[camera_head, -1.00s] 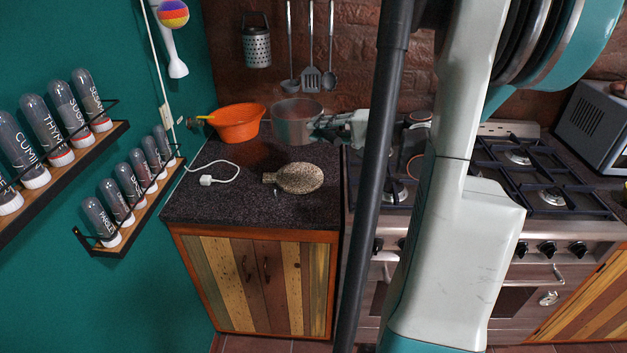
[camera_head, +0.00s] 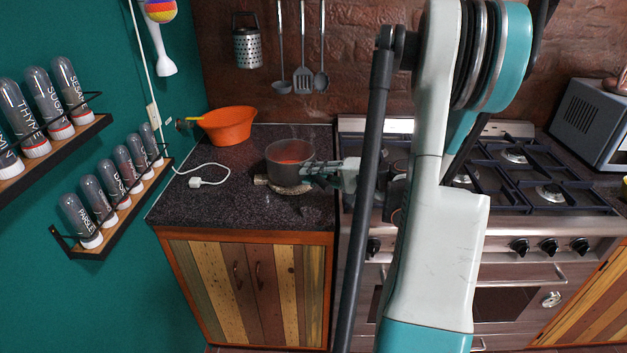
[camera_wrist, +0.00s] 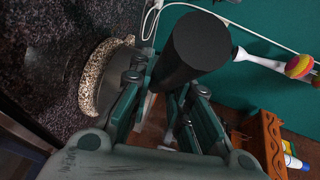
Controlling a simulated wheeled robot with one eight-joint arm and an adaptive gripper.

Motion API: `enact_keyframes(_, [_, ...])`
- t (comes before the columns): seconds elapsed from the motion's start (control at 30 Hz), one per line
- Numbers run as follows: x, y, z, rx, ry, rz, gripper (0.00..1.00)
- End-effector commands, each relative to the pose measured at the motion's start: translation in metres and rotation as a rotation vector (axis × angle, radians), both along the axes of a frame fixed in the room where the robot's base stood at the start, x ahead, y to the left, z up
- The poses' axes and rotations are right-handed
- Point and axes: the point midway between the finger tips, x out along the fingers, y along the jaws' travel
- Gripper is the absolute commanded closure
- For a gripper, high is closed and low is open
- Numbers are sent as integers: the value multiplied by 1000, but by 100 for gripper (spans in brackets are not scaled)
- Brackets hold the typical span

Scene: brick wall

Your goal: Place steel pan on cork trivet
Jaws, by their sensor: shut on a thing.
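The steel pan (camera_head: 290,155) is upright over the cork trivet (camera_head: 288,190) on the dark counter. The trivet's front edge and left tab show below the pan; the rest is hidden. I cannot tell whether the pan touches the trivet or hovers just above it. My gripper (camera_head: 318,172) is at the pan's right side, shut on its handle. In the wrist view the dark handle (camera_wrist: 197,42) sticks out between the fingers of my gripper (camera_wrist: 158,88). The grey pan side (camera_wrist: 124,65) shows in front of the speckled trivet rim (camera_wrist: 97,75).
An orange bowl (camera_head: 228,126) stands behind and left of the pan. A white cable (camera_head: 212,170) lies on the counter to the left. The stove (camera_head: 510,180) is to the right. Spice racks (camera_head: 130,198) hang on the left wall. The front counter is clear.

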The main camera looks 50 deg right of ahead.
Motion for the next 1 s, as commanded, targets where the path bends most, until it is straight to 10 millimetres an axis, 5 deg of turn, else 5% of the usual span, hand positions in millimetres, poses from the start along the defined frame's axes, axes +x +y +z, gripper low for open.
enact_keyframes(0.4, [0,0,-10,1,-2,0,100])
enact_keyframes(0.43, [0,0,-10,0,0,0,78])
enact_keyframes(0.5, [0,0,-9,0,0,0,63])
enact_keyframes(1.0, [-10,-4,-4,0,0,-2,63])
